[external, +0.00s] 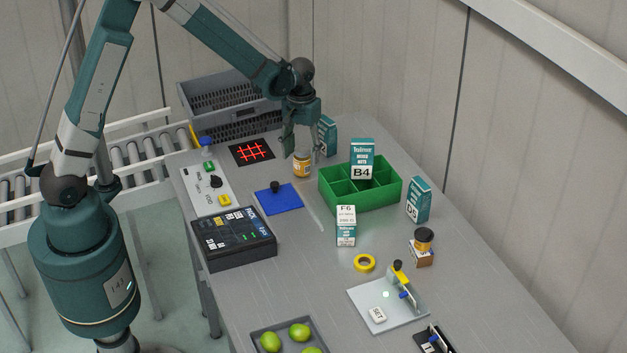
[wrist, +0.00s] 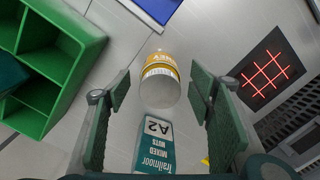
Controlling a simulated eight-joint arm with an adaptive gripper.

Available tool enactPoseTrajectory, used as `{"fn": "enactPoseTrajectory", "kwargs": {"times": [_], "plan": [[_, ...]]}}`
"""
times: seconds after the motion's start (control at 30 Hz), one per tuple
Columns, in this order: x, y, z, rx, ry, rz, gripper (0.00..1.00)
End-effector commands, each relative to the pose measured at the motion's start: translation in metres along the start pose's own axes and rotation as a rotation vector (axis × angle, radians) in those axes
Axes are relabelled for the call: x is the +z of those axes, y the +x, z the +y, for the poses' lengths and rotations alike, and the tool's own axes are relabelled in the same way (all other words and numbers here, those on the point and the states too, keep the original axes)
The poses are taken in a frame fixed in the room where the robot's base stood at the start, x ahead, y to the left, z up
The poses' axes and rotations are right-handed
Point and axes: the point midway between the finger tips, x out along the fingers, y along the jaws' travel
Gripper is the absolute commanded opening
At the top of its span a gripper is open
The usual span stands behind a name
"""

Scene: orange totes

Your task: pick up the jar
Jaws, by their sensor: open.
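A small jar with an amber label (external: 302,167) stands upright on the grey table, left of the green divided bin. In the wrist view the jar (wrist: 160,72) appears between my two fingers, its label partly reading as honey. My gripper (external: 299,147) is open and points down just above the jar. I see no finger contact with it. A second jar with a black lid (external: 424,237) sits on a small brown box, farther right.
The green bin (external: 379,207) holds a box marked B4 (external: 362,158). A teal box marked A2 (wrist: 153,147) stands close to the jar. A blue mat (external: 279,200) with a black knob and a red-grid panel (external: 251,152) lie to the left. A grey crate (external: 229,103) is behind.

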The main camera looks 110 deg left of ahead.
Motion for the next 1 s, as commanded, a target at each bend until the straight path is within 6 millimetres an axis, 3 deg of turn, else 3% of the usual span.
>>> {"fn": "enactPoseTrajectory", "kwargs": {"times": [0.53, 1.0], "plan": [[-0.001, 0.046, 0.000, 0.000, 0.000, 0.000, 0.53], [-0.001, 0.051, 0.000, 0.000, 0.000, 0.000, 0.53]]}}
